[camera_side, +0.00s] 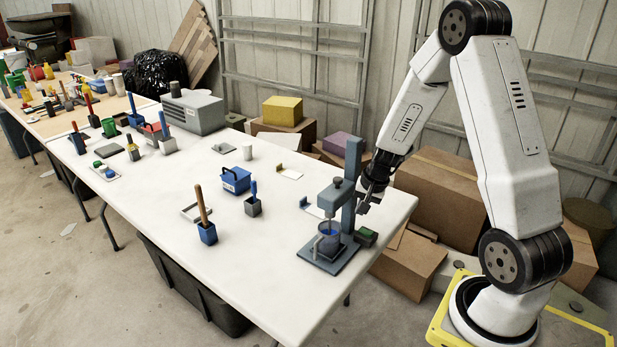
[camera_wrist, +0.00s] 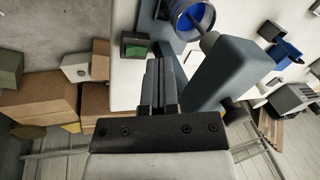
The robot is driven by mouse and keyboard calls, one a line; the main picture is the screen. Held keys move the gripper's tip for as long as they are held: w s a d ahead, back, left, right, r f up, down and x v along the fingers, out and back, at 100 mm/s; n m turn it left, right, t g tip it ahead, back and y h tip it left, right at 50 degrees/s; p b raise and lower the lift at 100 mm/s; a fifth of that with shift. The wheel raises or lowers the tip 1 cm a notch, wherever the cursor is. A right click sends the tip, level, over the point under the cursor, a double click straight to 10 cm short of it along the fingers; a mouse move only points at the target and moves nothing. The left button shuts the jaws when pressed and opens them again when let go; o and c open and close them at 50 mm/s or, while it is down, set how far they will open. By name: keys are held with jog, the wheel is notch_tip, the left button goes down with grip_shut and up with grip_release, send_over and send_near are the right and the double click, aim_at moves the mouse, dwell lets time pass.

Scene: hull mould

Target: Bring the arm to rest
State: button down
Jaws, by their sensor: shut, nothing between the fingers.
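My gripper (camera_side: 365,207) hangs at the right end of the white table, just right of the blue-grey press column, fingers pointing down. In the wrist view my gripper (camera_wrist: 160,62) shows its two fingers together, with nothing held. The press (camera_side: 352,190) stands on a flat base at the table's right end. A grey cup with blue inside (camera_side: 328,240) sits on that base, and its round blue opening shows in the wrist view (camera_wrist: 193,17). A small dark box with a green top (camera_side: 367,236) is beside the base, below my gripper; it also appears in the wrist view (camera_wrist: 135,44).
The white table (camera_side: 280,290) has clear room at its front. A blue box (camera_side: 236,180), a holder with a brown-handled tool (camera_side: 207,232) and a grey machine (camera_side: 193,112) stand further left. Cardboard boxes (camera_side: 440,196) crowd the floor behind the table's right end.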

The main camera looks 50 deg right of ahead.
jog(key=s+a+r+n, duration=0.2)
jog(key=a+n, duration=0.2)
jog(key=a, duration=0.3)
jog(key=s+a+r+n, duration=0.2)
jog(key=a+r+n, duration=0.1)
jog(key=a, duration=0.3)
jog(key=s+a+r+n, duration=0.3)
jog(key=a+n, duration=0.3)
jog(key=a, duration=0.1)
jog(key=shift+a, duration=0.35)
